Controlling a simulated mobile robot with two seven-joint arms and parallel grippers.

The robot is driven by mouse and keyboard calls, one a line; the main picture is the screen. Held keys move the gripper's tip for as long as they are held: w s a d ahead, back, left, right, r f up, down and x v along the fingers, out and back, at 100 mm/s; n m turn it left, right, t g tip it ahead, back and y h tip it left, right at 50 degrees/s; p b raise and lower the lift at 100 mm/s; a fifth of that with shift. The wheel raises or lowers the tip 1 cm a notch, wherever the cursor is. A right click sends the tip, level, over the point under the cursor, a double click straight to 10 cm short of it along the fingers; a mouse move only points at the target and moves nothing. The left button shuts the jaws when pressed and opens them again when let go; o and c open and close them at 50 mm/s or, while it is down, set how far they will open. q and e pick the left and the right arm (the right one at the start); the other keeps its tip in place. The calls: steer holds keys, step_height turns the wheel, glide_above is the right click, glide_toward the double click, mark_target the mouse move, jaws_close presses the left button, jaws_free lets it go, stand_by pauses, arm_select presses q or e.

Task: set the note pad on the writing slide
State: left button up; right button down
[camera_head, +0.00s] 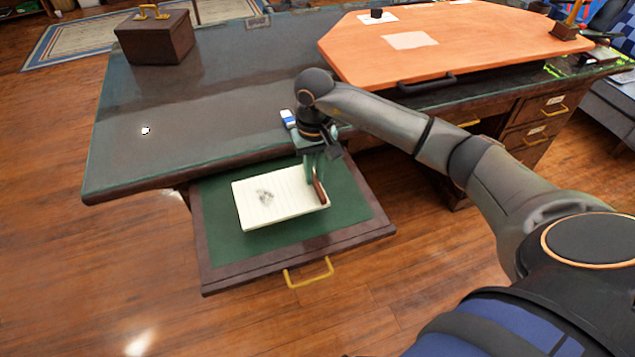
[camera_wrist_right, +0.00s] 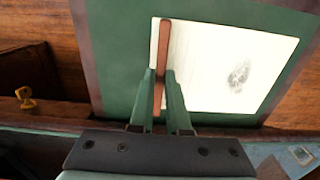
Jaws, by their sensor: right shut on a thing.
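The note pad (camera_head: 285,208) is cream with ruled lines, a grey smudge-like drawing and a brown bound edge. The writing slide (camera_head: 345,228) is a green panel with a dark wood frame, pulled out from under the desk. My right gripper (camera_head: 318,183) is shut on the pad's brown edge at its right side. The pad is over the green panel, flat or nearly so; I cannot tell whether it touches all along. In the right wrist view, the fingers (camera_wrist_right: 161,80) straddle the brown edge, with the pad (camera_wrist_right: 210,65) over the slide (camera_wrist_right: 118,50). My left gripper is out of view.
The dark desk top (camera_head: 200,120) overhangs the slide and has clear space at left. A brown box (camera_head: 155,38) stands at its back left. An orange board (camera_head: 450,50) lies at right. A blue-and-white block (camera_head: 288,119) is by my wrist. The slide's brass handle (camera_head: 308,274) faces front.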

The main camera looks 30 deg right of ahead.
steer(key=shift+s+d+f, duration=0.1)
steer(key=shift+d+f, duration=0.1)
steer(key=shift+f, duration=0.8)
steer(key=shift+d+f, duration=0.2)
steer(key=shift+f, duration=0.75)
steer(key=shift+f, duration=0.2)
steer(key=c, duration=0.9)
jaws_free()
steer(key=shift+r, duration=0.1)
step_height(320, 180, up, 12)
steer(key=shift+r, duration=0.1)
